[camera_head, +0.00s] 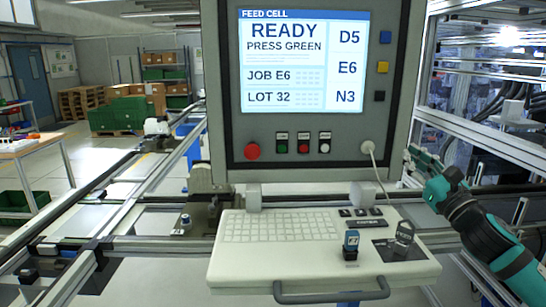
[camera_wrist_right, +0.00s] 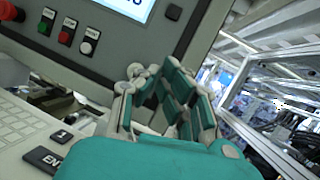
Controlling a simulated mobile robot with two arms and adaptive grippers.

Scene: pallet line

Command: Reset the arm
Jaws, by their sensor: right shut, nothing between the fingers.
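My right gripper (camera_head: 424,160) is at the right of the head view, raised beside the right edge of the feed cell panel. Its teal and grey fingers also show in the wrist view (camera_wrist_right: 172,100), shut and empty. It touches nothing that I can see. The panel (camera_head: 225,135) has a lit screen (camera_head: 300,62) reading "READY, PRESS GREEN". Below it are a large red button (camera_head: 252,151) and a row with a green button (camera_head: 282,148), a red button (camera_head: 303,149) and a white button (camera_head: 324,148). My left gripper is not in view.
A light shelf (camera_head: 230,270) with a keyboard (camera_head: 280,226) juts out below the panel. A blue-topped piece (camera_head: 351,243) and a grey piece (camera_head: 404,236) stand on it. A cable (camera_head: 376,170) hangs from the panel. A metal frame (camera_head: 480,135) stands at the right.

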